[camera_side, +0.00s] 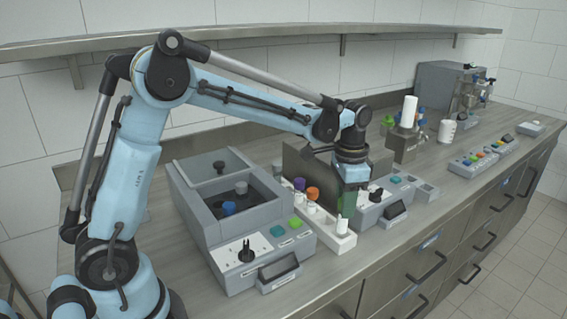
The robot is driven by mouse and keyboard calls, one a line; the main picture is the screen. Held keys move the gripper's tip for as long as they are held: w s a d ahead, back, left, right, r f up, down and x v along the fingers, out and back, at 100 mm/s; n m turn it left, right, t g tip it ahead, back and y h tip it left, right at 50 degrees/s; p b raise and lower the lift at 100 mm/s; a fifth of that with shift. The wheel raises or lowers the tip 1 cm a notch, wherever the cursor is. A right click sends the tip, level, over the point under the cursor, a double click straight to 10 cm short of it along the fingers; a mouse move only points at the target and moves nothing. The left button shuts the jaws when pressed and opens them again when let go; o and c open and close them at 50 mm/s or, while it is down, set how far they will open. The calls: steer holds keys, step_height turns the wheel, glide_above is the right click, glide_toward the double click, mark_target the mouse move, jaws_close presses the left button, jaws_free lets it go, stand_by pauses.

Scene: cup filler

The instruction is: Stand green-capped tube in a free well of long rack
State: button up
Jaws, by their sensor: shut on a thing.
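The long rack (345,243) is a white, narrow block between two grey machines, running from back left to front right. A purple-capped tube (299,184) and an orange-capped tube (313,193) stand toward its far end, with white pieces along its top. My gripper (350,193) points down above the near end of the rack, shut on the green-capped tube (349,204). Only a patch of green shows below the gripper; the tube's lower part is hard to make out. A white piece (342,226) stands at the rack's near end, just below the green.
A grey machine (215,190) with dark wells and buttons stands left of the rack. A smaller grey device (385,205) stands close on its right. Farther right are a white mug (447,131) and a button panel (480,160). The counter's front edge is near.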

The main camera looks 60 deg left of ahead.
mark_target(341, 232)
steer(key=shift+f, duration=1.6)
steer(key=o, duration=1)
steer(key=shift+f, duration=0.15)
steer(key=shift+o, duration=0.2)
